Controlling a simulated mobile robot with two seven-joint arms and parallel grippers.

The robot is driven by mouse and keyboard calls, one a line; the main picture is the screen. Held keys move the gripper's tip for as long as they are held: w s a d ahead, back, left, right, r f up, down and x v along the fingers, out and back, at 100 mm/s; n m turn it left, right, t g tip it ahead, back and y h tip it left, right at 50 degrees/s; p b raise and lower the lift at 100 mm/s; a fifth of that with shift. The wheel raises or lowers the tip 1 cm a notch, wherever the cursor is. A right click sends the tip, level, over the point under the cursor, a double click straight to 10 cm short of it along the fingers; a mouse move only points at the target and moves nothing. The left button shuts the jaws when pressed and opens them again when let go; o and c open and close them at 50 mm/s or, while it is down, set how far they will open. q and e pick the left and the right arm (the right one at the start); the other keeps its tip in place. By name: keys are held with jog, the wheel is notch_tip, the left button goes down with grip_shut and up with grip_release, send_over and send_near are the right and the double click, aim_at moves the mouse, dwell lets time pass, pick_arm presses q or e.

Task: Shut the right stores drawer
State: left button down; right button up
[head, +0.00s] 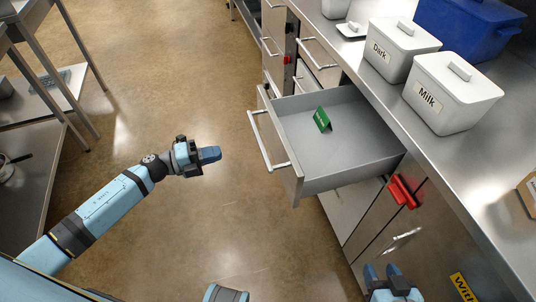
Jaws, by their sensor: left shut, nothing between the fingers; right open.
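A drawer (350,165) under the steel counter is pulled well out. It has a bar handle (268,142) on its front, and a small green folded card (322,119) stands inside it. I cannot tell from the view alone that this is the right stores drawer. My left gripper (211,154) is shut and empty, over the open floor to the left of the handle and apart from it. My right gripper (384,272) is open and empty at the bottom, below the drawer and near the cabinet front.
White bins marked Dark (400,50) and Milk (455,92) and a blue bin (468,28) stand on the counter (470,165). A red object (402,191) sits on the cabinet front below the drawer. Steel tables (28,190) stand at the left. The floor (200,80) between is clear.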

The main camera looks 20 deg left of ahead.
aim_at(271, 140)
pick_arm(q)
jog(key=x, duration=1.2)
jog(key=shift+w+d+b, duration=0.2)
jog(key=shift+b, duration=0.15)
jog(key=shift+w+d, duration=0.35)
jog(key=shift+d, duration=0.2)
pick_arm(e)
jog(key=shift+w+r, duration=0.1)
pick_arm(q)
jog(key=shift+w+d, duration=0.1)
